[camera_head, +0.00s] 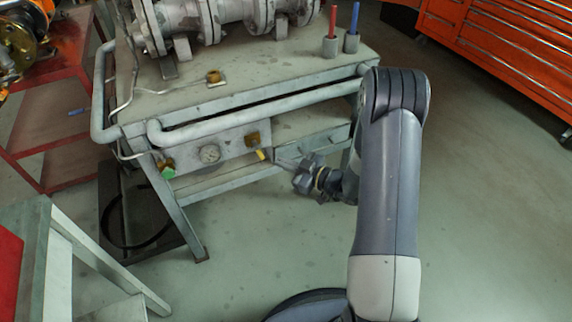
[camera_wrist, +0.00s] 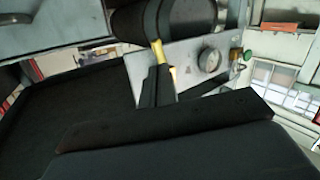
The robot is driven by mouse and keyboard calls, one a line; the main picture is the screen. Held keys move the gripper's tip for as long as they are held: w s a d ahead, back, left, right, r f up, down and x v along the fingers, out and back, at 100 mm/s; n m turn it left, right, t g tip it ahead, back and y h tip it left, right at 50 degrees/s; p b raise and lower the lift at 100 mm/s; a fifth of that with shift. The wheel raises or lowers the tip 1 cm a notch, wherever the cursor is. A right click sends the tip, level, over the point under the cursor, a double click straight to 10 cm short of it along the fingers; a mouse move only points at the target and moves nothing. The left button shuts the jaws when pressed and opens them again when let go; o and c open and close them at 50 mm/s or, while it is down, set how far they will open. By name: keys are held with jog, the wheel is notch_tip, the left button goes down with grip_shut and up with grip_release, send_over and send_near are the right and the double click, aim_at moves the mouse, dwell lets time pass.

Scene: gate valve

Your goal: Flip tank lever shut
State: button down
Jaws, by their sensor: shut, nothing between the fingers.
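The lever (camera_head: 262,155) has a yellow end and sits at the right of the control panel under the workbench. A yellow piece, which looks like the same lever (camera_wrist: 158,51), shows in the wrist view just past my fingertips. My gripper (camera_head: 278,163) reaches in from the right, just right of the lever, and is shut and empty. In the wrist view my dark gripper fingers (camera_wrist: 157,75) are together, at or very near the yellow piece. I cannot tell whether they touch it. The tank itself is not clearly identifiable.
The panel carries a round gauge (camera_head: 209,154) and a green knob (camera_head: 167,172) left of the lever. The workbench (camera_head: 290,78) has a pipe rail (camera_head: 250,112) along its front edge, above my gripper. Open floor (camera_head: 480,190) lies to the right.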

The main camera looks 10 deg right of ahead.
jog(key=p+v, duration=0.1)
jog(key=v, duration=0.8)
jog(key=shift+w+a, duration=0.1)
dwell(0.3)
